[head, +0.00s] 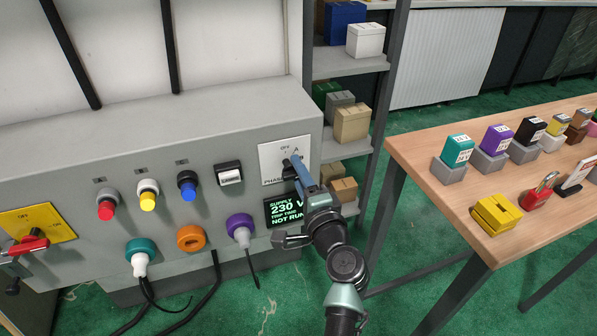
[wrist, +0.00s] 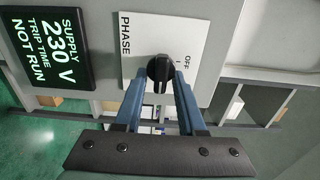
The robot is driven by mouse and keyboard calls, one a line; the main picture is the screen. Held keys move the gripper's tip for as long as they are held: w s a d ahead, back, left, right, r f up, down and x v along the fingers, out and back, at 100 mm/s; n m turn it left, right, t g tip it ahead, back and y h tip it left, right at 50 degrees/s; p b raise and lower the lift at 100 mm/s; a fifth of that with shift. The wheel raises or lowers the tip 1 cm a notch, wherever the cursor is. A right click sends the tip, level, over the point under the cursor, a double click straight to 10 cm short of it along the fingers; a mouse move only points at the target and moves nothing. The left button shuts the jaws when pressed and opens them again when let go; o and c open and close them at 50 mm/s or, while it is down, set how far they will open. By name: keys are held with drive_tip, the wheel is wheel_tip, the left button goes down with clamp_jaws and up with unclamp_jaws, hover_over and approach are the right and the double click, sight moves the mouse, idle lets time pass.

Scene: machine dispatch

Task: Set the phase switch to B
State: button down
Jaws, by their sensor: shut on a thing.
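The phase switch is a black knob (wrist: 160,70) on a white plate marked PHASE and OFF (wrist: 140,28). In the head view the plate (head: 270,155) sits at the right end of the grey console, with OFF at the top and an A to its right. My gripper (head: 294,162) reaches the plate from the front right and hides most of the knob and the B mark. In the wrist view its blue fingers (wrist: 159,82) are on both sides of the knob's grip, shut on it. I cannot tell which mark the knob points to.
A screen (wrist: 48,48) beside the plate reads SUPPLY 230 V, TRIP TIME NOT RUN. Buttons and sockets with cables fill the console (head: 120,195) to the left, with a red-handled switch (head: 28,245). A shelf rack (head: 345,65) and wooden table (head: 450,145) stand right.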

drive_tip(key=shift+f, duration=0.15)
drive_tip(key=c, duration=0.8)
unclamp_jaws()
drive_tip(key=shift+c, duration=0.2)
drive_tip(key=shift+s, duration=0.1)
drive_tip(key=p+v, duration=0.1)
drive_tip(key=v, duration=1.1)
drive_tip(key=shift+s+p, duration=0.4)
drive_tip(key=shift+d, duration=0.15)
